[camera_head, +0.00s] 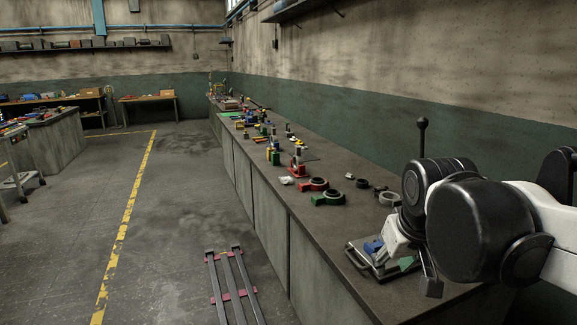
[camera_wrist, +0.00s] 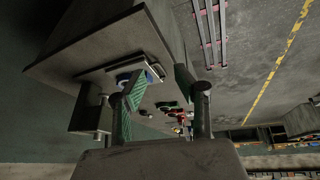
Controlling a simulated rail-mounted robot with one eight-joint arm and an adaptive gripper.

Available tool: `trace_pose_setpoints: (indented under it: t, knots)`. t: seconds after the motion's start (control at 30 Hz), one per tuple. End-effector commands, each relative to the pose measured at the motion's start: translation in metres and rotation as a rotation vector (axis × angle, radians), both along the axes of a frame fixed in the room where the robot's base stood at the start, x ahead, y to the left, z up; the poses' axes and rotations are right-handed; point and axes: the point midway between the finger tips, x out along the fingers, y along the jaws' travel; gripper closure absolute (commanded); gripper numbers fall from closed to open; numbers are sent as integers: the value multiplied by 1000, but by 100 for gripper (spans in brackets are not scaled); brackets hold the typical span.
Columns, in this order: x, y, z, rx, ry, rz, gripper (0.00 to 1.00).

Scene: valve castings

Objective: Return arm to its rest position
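My gripper (camera_wrist: 160,92) shows in the wrist view with its two fingers well apart and nothing held between them; the fingers have green ribbed parts. In the head view my gripper (camera_head: 420,275) hangs at the lower right, in front of the near end of the long bench (camera_head: 330,229). My arm comes in from the right edge and hides part of that bench end. A metal tray (camera_head: 358,262) with a handle lies there, with a blue part (camera_head: 373,246) on it. The tray also shows in the wrist view (camera_wrist: 105,68), partly behind a finger, with the blue part beyond it.
Green and red ring-shaped castings (camera_head: 326,199) and several small parts lie farther along the bench. A dark lever with a ball knob (camera_head: 422,140) rises behind my arm. A slatted rack (camera_head: 231,285) lies on the floor. The aisle by the yellow line (camera_head: 128,220) is clear.

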Motion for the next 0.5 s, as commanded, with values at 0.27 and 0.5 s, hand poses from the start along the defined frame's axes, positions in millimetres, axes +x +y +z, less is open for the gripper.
trace_pose_setpoints:
  t: [0.27, 0.5]
  knots:
    - [-69, 0, -25, 50, -92, -46, 70]
    - [-106, 1, -49, 85, -153, -79, 70]
